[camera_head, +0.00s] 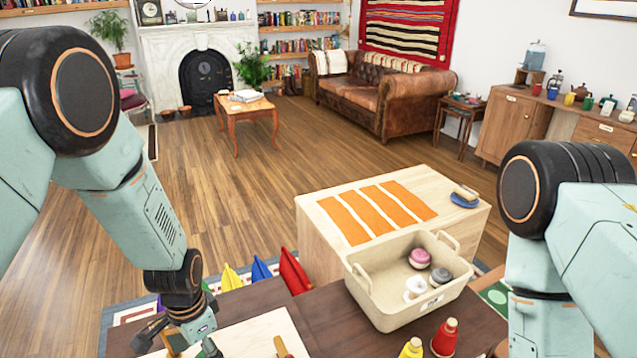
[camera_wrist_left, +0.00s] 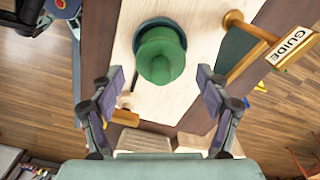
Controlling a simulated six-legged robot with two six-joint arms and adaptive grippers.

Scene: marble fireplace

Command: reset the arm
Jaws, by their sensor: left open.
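My left arm comes in from the left in the head view, with its gripper (camera_head: 172,336) low over a pale board (camera_head: 250,332) on the dark table. In the left wrist view the gripper (camera_wrist_left: 161,84) is open, its two fingers wide apart with nothing between the tips. A green knobbed object (camera_wrist_left: 161,56) on a dark round base stands on the board just beyond the fingertips, apart from them. My right arm (camera_head: 540,240) hangs at the right of the head view; its gripper is out of the picture.
A beige bin (camera_head: 367,286) with pink, grey and white items stands right of the board. Red (camera_head: 445,338) and yellow (camera_head: 411,348) pieces stand in front of it. A "GUIDE" sign (camera_wrist_left: 290,47) is close right of the green object.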

